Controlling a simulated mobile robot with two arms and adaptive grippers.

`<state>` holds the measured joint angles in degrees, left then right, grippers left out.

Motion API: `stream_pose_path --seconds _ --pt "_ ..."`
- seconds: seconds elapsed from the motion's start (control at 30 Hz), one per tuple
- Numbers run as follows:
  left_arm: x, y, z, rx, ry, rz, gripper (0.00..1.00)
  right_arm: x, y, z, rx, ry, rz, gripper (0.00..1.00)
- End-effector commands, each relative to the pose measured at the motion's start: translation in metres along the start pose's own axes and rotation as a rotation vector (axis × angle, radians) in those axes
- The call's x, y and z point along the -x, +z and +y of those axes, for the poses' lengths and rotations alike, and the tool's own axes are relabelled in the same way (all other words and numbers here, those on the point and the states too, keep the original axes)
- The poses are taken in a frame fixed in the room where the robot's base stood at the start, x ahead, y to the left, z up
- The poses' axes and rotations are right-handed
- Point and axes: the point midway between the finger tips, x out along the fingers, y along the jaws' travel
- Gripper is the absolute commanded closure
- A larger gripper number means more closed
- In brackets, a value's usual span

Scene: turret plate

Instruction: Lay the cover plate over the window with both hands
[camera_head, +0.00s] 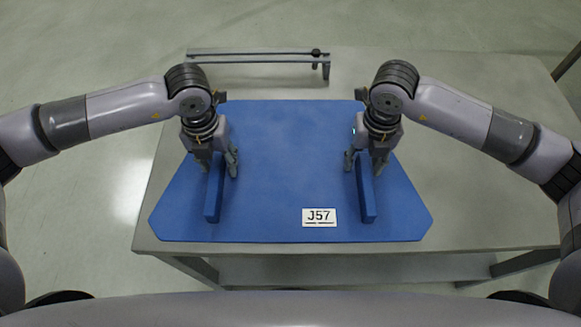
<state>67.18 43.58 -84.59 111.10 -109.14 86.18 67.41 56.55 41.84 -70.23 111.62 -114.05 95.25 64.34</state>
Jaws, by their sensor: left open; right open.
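The blue cover plate (290,170) lies flat on the grey table, with a white J57 label (319,217) near its front edge. Two raised blue bar handles stand on it, a left handle (213,195) and a right handle (367,195). My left gripper (220,170) is open, pointing down, its fingers around the far part of the left handle. My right gripper (363,168) is open, pointing down, its fingers around the far part of the right handle. Whether the fingers touch the handles cannot be told. I cannot make out a window opening.
A low dark rail frame (258,53) with a knob at its right end stands at the table's back edge. The grey table (480,180) is bare to the right of the plate, with a narrow strip free at its left. Pale floor surrounds it.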

Motion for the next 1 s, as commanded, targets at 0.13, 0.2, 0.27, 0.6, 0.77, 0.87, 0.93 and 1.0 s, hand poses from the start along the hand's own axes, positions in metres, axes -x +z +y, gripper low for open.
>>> stream_pose_path --seconds 0.13,0.2,0.27,0.6,0.77,0.87,0.93,1.0 --pt "-0.0001 -0.0001 -0.0001 0.0 0.0 0.0 0.57 -0.0001 -0.0001 0.0001 0.0 0.0 0.0 0.57" --pt "-0.0001 -0.0001 -0.0001 0.0 0.0 0.001 0.58 0.0 -0.0001 0.0001 0.0 0.0 0.0 0.58" --pt "0.0 -0.0001 -0.0001 0.0 0.0 0.001 0.62 0.0001 -0.0001 0.0001 0.0 0.0 0.0 0.62" --pt "0.0002 -0.0002 -0.0001 0.0 0.0 0.001 0.85 0.0003 0.0 0.0001 0.0 0.0 0.0 0.85" --pt "0.0002 -0.0002 0.0 0.0 0.0 0.001 0.95 0.0004 0.0 0.0 0.0 -0.001 0.0 0.95" --pt "0.0003 -0.0001 0.0 0.0 0.001 0.001 1.0 0.0004 0.0 0.0 0.0 -0.001 0.0 1.0" --pt "0.0003 -0.0001 0.0 0.0 0.001 0.001 1.0 0.0004 0.0 0.0 0.0 -0.001 0.0 1.0" --pt "0.0003 -0.0001 0.0001 0.0 0.001 0.001 1.0 0.0004 0.0 -0.0001 0.0 -0.001 0.0 1.0"
